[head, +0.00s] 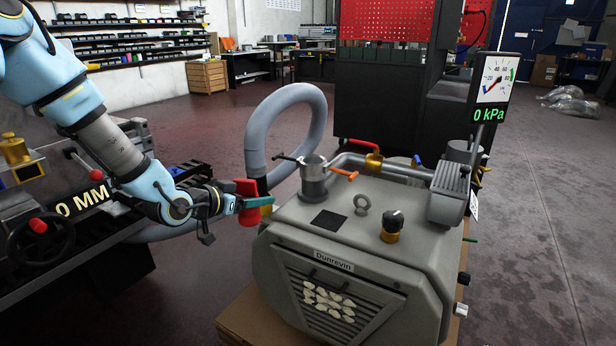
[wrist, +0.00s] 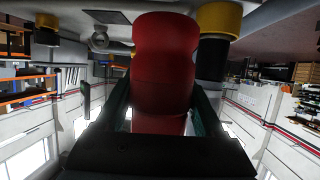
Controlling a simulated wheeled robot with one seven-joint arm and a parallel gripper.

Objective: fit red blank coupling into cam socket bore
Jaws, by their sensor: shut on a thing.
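The red blank coupling (head: 247,190) is held in my gripper (head: 243,204), left of the grey pump and a little apart from the cam socket. In the wrist view the coupling (wrist: 165,65) is a red, waisted round body between the two fingers of my gripper (wrist: 162,112). The cam socket (head: 313,168) is a metal cup standing on the pump's top at the back left. A dark cam lever sticks out to its left and an orange-tipped one to its right. The inside of its bore is mostly hidden from this angle.
The pump housing (head: 385,215) has an eye bolt (head: 361,203) and a black and yellow knob (head: 391,226) on top. A thick grey hose (head: 262,108) loops up behind the coupling. A gauge post reading 0 kPa (head: 489,115) stands at right. A bench (head: 28,285) stands at left.

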